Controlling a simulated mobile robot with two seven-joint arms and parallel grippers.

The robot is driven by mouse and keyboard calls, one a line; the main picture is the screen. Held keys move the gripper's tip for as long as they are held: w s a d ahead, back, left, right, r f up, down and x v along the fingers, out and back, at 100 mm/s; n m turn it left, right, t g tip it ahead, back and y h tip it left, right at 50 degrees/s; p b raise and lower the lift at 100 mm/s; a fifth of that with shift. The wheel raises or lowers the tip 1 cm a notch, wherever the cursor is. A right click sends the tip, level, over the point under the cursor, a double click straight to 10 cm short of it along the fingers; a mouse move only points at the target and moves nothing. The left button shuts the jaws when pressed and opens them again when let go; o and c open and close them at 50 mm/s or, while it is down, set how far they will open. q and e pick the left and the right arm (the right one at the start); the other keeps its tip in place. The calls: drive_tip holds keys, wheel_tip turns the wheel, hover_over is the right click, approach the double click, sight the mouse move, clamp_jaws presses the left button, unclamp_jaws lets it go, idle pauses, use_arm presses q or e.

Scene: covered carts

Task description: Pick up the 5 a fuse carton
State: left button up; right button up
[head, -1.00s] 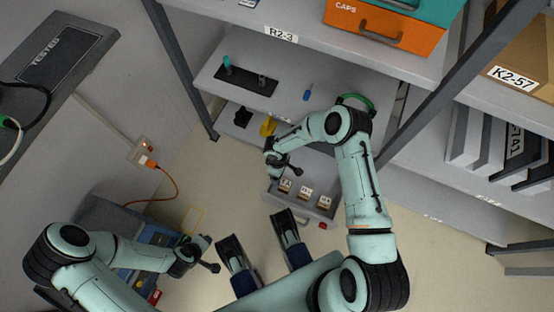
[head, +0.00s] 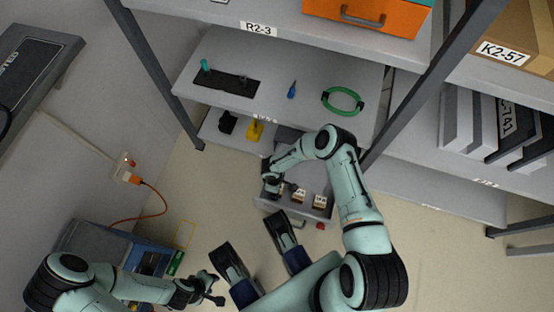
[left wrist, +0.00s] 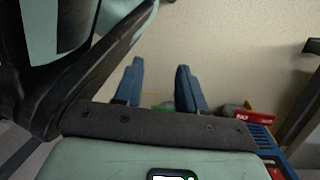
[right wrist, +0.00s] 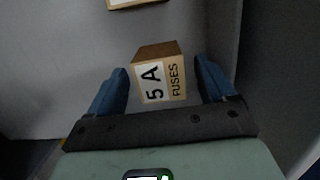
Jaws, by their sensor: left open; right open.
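The 5 A fuse carton (right wrist: 158,82) is a small brown box with a white label reading "5 A FUSES" in the right wrist view. My right gripper (right wrist: 162,68) is open, with a blue finger on either side of the carton; contact is not visible. In the head view my right gripper (head: 273,188) is over the left end of a grey open drawer (head: 268,206) and hides this carton. Two similar cartons (head: 300,196) (head: 320,201) stand to its right. My left gripper (head: 217,288) is low at left, open and empty; it shows in the left wrist view (left wrist: 160,68).
The shelf (head: 300,60) above the drawer holds a green ring (head: 342,100), a blue screwdriver (head: 292,90) and a black strip (head: 225,86). A yellow item (head: 255,130) lies left of the drawer. A blue case (head: 150,255) and an orange cable (head: 160,205) are at left.

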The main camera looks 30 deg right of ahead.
drive_tip(key=shift+f, duration=0.15)
drive_tip(key=c, duration=1.1)
